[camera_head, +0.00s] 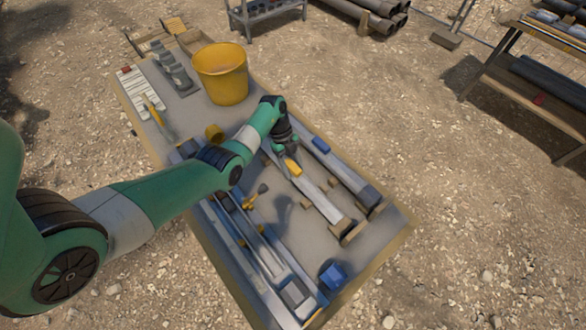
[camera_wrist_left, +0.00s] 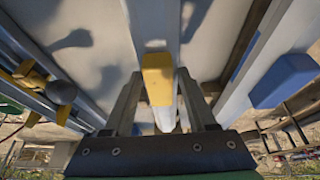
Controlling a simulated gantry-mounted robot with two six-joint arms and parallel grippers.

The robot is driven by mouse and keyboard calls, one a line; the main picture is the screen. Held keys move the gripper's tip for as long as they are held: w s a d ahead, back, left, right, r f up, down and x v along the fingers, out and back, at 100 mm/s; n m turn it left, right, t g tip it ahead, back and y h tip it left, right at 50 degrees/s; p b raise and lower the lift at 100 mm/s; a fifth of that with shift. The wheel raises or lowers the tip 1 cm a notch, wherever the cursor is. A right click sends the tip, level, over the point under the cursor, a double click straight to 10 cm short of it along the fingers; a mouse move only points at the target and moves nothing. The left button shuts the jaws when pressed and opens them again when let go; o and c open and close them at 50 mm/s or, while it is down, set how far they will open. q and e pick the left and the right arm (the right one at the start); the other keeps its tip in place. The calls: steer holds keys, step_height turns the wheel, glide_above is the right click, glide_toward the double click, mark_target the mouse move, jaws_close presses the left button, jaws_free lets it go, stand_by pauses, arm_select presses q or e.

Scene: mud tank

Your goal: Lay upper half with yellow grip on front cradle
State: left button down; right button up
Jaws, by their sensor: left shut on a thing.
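The upper half (camera_head: 319,197) is a long grey bar with a yellow grip (camera_head: 294,167). My left gripper (camera_head: 290,158) is shut on this yellow grip from above. In the left wrist view, the yellow grip (camera_wrist_left: 158,78) sits between both fingers and the bar runs lengthwise away from me. The near end of the bar is over or at a wooden cradle block (camera_head: 348,232); I cannot tell whether it touches. My arm hides the bar's far end. My right gripper is not in view.
A parallel bar with a blue grip (camera_head: 321,145) lies to the right, close beside it. Long grey rails (camera_head: 262,252) with yellow fittings (camera_head: 250,200) lie left. A blue block (camera_head: 332,274) is near the front edge. A yellow bucket (camera_head: 221,74) stands at the back.

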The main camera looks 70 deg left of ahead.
arm_select(q)
steer(key=shift+f+b, duration=0.3)
steer(key=shift+f, duration=0.05)
steer(key=shift+c, duration=1)
jaws_free()
steer(key=shift+r+p, duration=0.3)
steer(key=shift+r, duration=0.05)
steer(key=p+v, duration=0.3)
steer(key=v, duration=0.9)
steer(key=shift+p, duration=0.4)
steer(key=shift+a+r, duration=0.1)
